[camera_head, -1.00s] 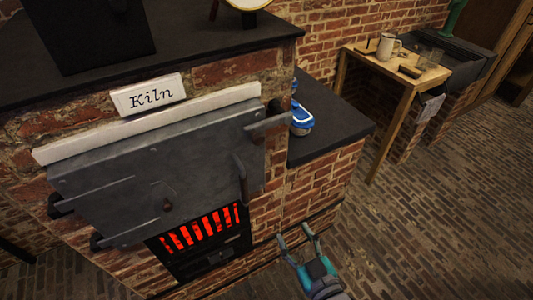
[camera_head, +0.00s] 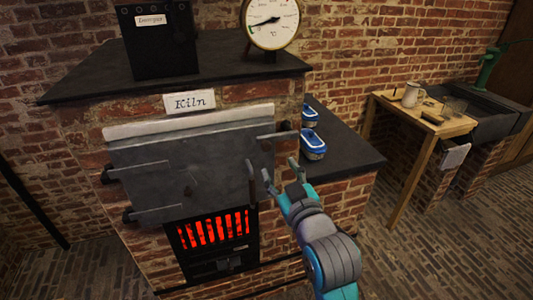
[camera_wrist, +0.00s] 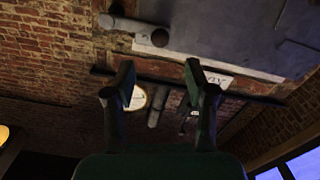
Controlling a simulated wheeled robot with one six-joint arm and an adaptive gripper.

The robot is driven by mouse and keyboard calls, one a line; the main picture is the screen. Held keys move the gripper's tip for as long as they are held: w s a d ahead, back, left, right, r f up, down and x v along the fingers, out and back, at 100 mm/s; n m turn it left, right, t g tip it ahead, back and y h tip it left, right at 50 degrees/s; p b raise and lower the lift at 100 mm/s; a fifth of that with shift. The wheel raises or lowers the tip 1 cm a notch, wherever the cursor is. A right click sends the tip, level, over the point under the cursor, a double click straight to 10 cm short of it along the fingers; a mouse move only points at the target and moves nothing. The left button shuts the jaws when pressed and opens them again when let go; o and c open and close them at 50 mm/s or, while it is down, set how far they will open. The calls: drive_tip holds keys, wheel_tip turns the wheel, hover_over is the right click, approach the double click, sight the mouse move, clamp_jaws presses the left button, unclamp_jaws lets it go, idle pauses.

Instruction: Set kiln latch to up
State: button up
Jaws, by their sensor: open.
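The kiln (camera_head: 85,135) is brick with a grey metal door (camera_head: 150,160) and a "Kiln" sign (camera_head: 190,102). The latch (camera_head: 277,137) is a grey bar at the door's upper right edge, lying about level. A grey bar that looks like the latch shows at the top of the wrist view (camera_wrist: 128,25). A vertical handle (camera_head: 251,184) stands out from the door lower down. My gripper (camera_head: 281,171) is open and empty, just below the latch and right of the handle. Its fingers also show in the wrist view (camera_wrist: 160,85). I see no clear contact with the latch.
A round gauge (camera_head: 271,22) and a dark box (camera_head: 158,40) stand on the kiln top. Blue-and-white containers (camera_head: 313,147) sit on the dark side counter (camera_head: 345,160). Red bars glow in the firebox (camera_head: 213,229). A wooden table (camera_head: 430,118) with a mug (camera_head: 411,94) stands right.

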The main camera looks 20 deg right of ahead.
sight(267, 148)
drive_tip(key=w, duration=1)
drive_tip(key=shift+w+r, duration=0.15)
drive_tip(key=shift+w, duration=0.25)
clamp_jaws()
